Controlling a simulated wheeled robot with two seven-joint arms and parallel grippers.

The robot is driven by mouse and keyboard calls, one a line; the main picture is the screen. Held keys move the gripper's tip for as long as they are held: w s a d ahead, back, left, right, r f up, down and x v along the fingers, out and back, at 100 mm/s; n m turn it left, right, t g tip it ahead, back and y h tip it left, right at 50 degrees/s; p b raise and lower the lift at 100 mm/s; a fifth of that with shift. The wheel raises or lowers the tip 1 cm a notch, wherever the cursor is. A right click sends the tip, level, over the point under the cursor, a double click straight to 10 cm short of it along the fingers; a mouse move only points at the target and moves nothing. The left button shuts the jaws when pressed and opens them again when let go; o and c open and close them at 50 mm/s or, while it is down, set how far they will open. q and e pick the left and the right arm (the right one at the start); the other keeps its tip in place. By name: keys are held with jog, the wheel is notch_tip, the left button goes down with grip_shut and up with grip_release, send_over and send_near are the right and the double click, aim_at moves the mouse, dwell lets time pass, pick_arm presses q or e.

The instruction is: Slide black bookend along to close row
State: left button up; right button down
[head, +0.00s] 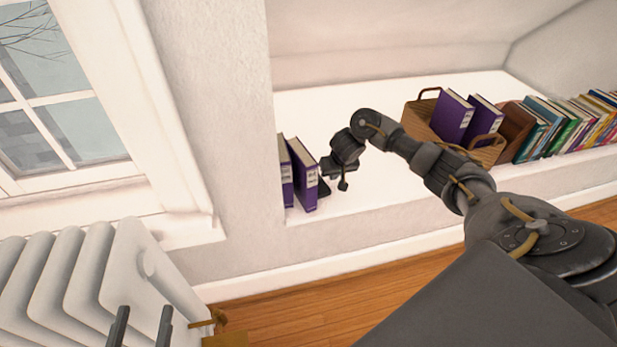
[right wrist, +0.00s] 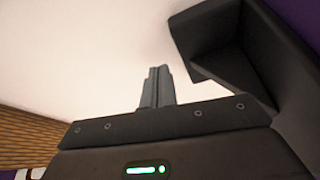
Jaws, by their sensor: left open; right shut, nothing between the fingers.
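Two purple books (head: 303,178) stand at the left end of the white ledge, the right one tilted slightly. The black bookend (head: 324,188) is at their right side, partly hidden by my right gripper; its angled plates (right wrist: 235,50) fill the upper right of the right wrist view. My right gripper (head: 343,184) is shut and empty, low over the ledge just right of the bookend. Its closed fingers (right wrist: 157,75) show beside the bookend in the wrist view; I cannot tell whether they touch it. My left gripper (head: 145,318) is open and empty at the bottom left, away from the ledge.
A wicker basket (head: 418,117) with two purple books (head: 452,116) stands further right on the ledge, beside a long row of coloured books (head: 565,125). The ledge between basket and bookend is clear except for my arm. A white radiator (head: 85,275) is at lower left.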

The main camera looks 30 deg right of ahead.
aim_at(322, 181)
jog(key=shift+f, duration=0.2)
dwell(0.5)
jog(key=shift+f, duration=0.7)
jog(key=shift+a, duration=0.15)
jog(key=shift+w+a+p, duration=0.2)
jog(key=shift+a+p, duration=0.3)
jog(key=shift+a, duration=0.1)
jog(key=shift+w+a+p, duration=0.2)
jog(key=shift+a+p, duration=0.25)
jog(key=shift+a, duration=0.15)
jog(key=shift+w+a+p, duration=0.2)
jog(key=shift+a+p, duration=0.15)
jog(key=shift+a, duration=0.2)
